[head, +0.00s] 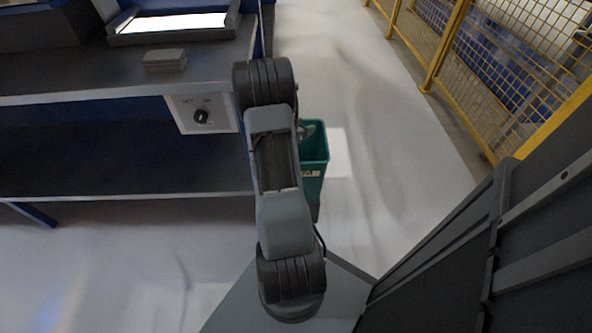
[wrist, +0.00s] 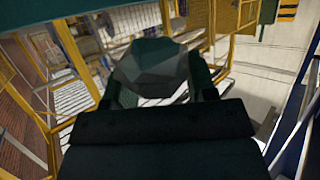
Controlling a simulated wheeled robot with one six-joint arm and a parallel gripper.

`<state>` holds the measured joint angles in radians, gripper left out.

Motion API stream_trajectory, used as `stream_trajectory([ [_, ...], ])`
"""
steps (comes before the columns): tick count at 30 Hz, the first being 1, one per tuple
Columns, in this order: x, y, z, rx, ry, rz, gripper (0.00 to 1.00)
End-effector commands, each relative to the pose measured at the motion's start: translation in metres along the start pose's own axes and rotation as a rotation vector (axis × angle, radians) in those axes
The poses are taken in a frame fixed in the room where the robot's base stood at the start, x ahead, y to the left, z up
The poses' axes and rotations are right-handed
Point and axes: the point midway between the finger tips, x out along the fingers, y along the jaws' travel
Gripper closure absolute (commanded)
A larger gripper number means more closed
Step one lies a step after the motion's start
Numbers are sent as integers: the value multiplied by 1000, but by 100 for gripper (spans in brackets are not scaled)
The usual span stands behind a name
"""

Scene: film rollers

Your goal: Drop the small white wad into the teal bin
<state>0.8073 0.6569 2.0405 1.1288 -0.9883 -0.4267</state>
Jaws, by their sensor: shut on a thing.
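The teal bin (head: 314,183) stands on the floor just right of the bench end in the head view, with its left part hidden behind my arm. My gripper (wrist: 160,72) is shut on the small white wad (wrist: 150,62), which looks grey and faceted in shadow in the wrist view. In the head view my gripper shows only in part at the bin's opening, partly hidden by my arm. I cannot tell how far it is above or inside the rim. A dark teal band across the top of the wrist view may be the bin.
A grey bench (head: 205,70) with a dark lower shelf (head: 120,150) and a knob panel (head: 201,114) is left of my arm. A white patch (head: 339,153) lies on the floor beside the bin. Yellow mesh fencing (head: 440,50) runs at the right, with open floor between.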

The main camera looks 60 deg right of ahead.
Motion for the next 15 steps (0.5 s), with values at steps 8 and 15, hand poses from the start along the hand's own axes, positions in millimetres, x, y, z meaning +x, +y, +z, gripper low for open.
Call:
stream_trajectory([
  [8,11,-1,33,-1,0,-3,70],
  [15,12,-2,38,-1,0,-4,70],
])
